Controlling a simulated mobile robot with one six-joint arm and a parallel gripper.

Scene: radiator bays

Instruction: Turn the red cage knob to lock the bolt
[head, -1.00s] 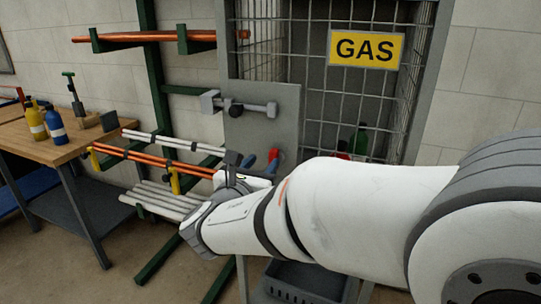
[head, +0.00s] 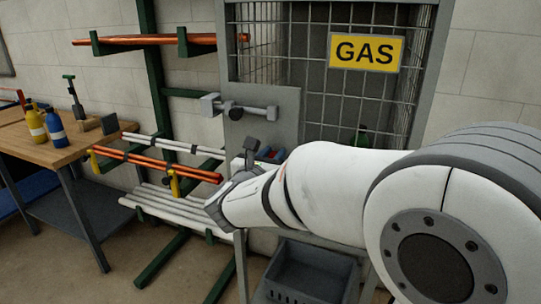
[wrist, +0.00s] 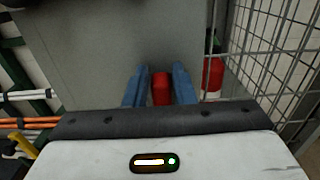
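The red cage knob (wrist: 161,88) sits on the grey cage panel in the wrist view. My gripper (wrist: 160,86) has blue fingers, one on each side of the knob, with narrow gaps showing. It looks open around the knob, and I see no clear contact. In the head view my gripper (head: 269,154) is at the panel's lower part, and my arm mostly hides the knob. The grey bolt (head: 255,110) lies horizontally across the panel above, with a dark round piece on it and a block at its left end.
The gas cage (head: 345,100) has wire mesh and a yellow GAS sign (head: 364,52). A red cylinder (wrist: 213,78) stands behind the mesh. A rack with copper pipes (head: 150,160) is at left, beside a wooden bench (head: 60,150). A dark crate (head: 310,270) is below my arm.

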